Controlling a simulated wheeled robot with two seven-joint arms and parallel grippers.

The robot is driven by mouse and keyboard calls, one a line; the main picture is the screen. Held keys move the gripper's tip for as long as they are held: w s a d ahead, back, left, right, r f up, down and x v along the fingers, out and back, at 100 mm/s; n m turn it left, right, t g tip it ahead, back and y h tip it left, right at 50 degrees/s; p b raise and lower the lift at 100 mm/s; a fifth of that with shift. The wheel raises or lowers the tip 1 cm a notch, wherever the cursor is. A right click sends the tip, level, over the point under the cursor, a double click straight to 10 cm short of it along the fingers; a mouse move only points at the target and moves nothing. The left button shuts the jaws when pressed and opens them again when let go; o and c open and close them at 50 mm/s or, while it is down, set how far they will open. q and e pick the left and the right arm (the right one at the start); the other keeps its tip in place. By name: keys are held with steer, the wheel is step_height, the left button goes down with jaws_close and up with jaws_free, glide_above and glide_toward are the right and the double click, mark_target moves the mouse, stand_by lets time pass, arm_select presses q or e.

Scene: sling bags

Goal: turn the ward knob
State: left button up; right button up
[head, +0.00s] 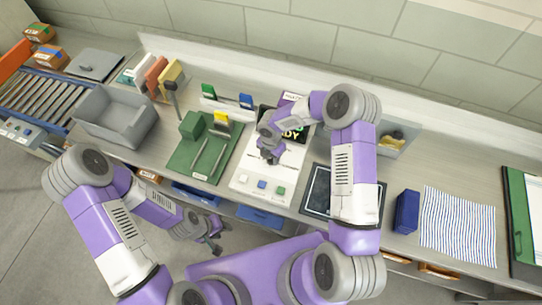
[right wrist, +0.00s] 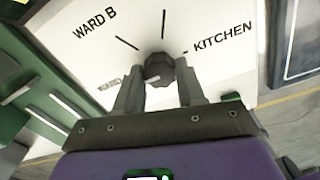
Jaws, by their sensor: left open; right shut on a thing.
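The ward knob (right wrist: 158,68) is dark and stands on a white panel (head: 245,190). In the right wrist view, black tick lines fan out around it, with the labels "WARD B" (right wrist: 95,24) and "KITCHEN" (right wrist: 222,36). A smaller label at its left is too blurred to read. A pale mark shows on the knob's lower left side. My right gripper (right wrist: 158,88) is shut on the knob, one finger at each side. In the head view my right gripper (head: 269,154) hides the knob. My left gripper (head: 213,244) is open and empty, in front of the table edge.
A dark display (head: 295,133) ending in "DY" is partly covered by my right arm. Small coloured buttons (head: 262,184) sit on the panel's front part. A green board (head: 186,165) lies left of it, a dark framed plate (head: 315,190) right. A grey bin (head: 116,126) stands further left.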

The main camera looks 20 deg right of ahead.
steer(key=shift+c, duration=0.5)
steer(key=shift+f+m+b, duration=0.1)
steer(key=shift+m+b, duration=0.9)
steer(key=shift+b, duration=0.05)
steer(key=m+b, duration=0.3)
steer(key=m, duration=0.1)
steer(key=shift+b, duration=0.35)
steer(key=m+b, duration=0.2)
steer(key=m, duration=0.2)
steer(key=m+b, duration=0.2)
steer(key=m, duration=0.1)
steer(key=shift+m+b, duration=0.3)
steer(key=m+b, duration=0.2)
steer(key=m, duration=0.3)
steer(key=shift+r+m+b, duration=0.2)
steer(key=shift+m+b, duration=0.6)
steer(key=shift+m, duration=1.7)
steer(key=shift+w, duration=0.1)
